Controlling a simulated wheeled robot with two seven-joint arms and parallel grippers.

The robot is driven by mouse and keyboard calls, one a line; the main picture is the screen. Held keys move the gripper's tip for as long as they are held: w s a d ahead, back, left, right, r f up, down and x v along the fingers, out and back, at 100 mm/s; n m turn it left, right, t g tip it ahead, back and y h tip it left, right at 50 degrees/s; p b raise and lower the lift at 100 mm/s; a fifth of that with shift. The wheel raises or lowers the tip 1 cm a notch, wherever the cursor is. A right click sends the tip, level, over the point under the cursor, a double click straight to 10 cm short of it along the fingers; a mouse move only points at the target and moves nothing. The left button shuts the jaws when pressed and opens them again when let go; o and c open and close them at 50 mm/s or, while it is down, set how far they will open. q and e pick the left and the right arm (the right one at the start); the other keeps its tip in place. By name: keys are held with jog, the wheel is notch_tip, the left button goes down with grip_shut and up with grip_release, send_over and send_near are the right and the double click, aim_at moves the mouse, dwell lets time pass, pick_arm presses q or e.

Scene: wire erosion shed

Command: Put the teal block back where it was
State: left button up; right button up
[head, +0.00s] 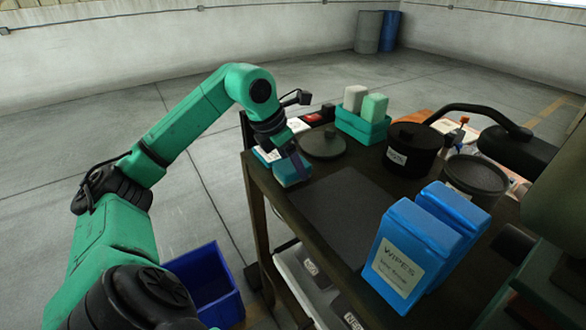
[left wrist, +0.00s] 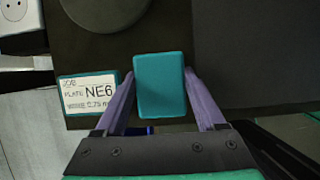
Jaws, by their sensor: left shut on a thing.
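The teal block (head: 290,171) is at the far left corner of the dark cart top (head: 345,205). My left gripper (head: 297,160) is shut on it. In the left wrist view the block (left wrist: 160,86) sits between the two purple fingers of the gripper (left wrist: 158,76), its upper face uncovered. A teal-edged card (left wrist: 90,97) marked NE6 lies just left of the block, and it also shows in the head view (head: 267,155). I cannot tell whether the block touches the cart top. My right gripper is not in view.
A round lid (head: 322,143) lies behind the block. A teal tray (head: 362,127) holds a whitish and a pale green block. A dark lidded pot (head: 410,152), a second round container (head: 474,178) and blue wipes boxes (head: 412,250) stand rightward. A blue bin (head: 208,285) is below.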

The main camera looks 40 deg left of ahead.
pick_arm(q)
jog(key=shift+w, duration=0.15)
jog(key=o, duration=1.2)
jog(key=shift+c, duration=0.2)
jog(key=shift+r, duration=0.15)
jog(key=p+v, duration=0.2)
jog(key=v, duration=1)
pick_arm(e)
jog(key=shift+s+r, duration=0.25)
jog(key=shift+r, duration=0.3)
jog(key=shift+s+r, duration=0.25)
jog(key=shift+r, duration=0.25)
